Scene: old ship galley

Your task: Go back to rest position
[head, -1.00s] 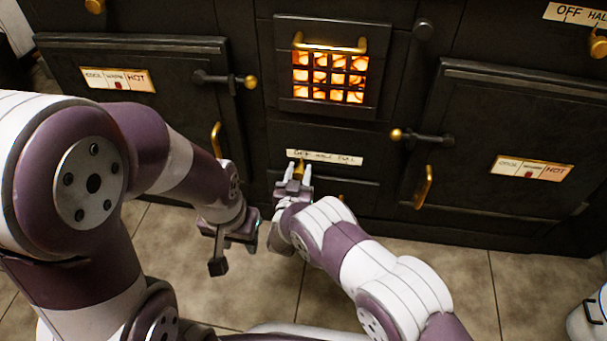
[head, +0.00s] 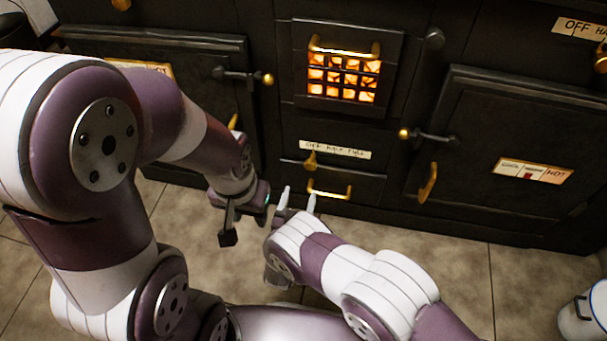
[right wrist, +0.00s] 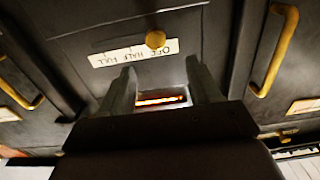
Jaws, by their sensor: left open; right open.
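My right gripper (head: 297,199) is open and empty, with its two pale fingertips pointing at the lower front of the dark stove (head: 345,235). It is apart from the brass knob (head: 311,160) under the OFF HALF FULL label (head: 335,150). In the right wrist view the open fingers (right wrist: 162,82) frame a small glowing slot (right wrist: 162,100), and the knob (right wrist: 155,40) is beyond them. My left gripper (head: 247,215) hangs at the left, above the floor; its fingers are seen edge-on and nothing shows in it.
A glowing grate (head: 342,78) with a brass handle is above the label. Oven doors with brass handles flank it, the right one (head: 520,150) clear in view. A white pot (head: 583,315) stands at the lower right. The tiled floor (head: 440,270) in front is free.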

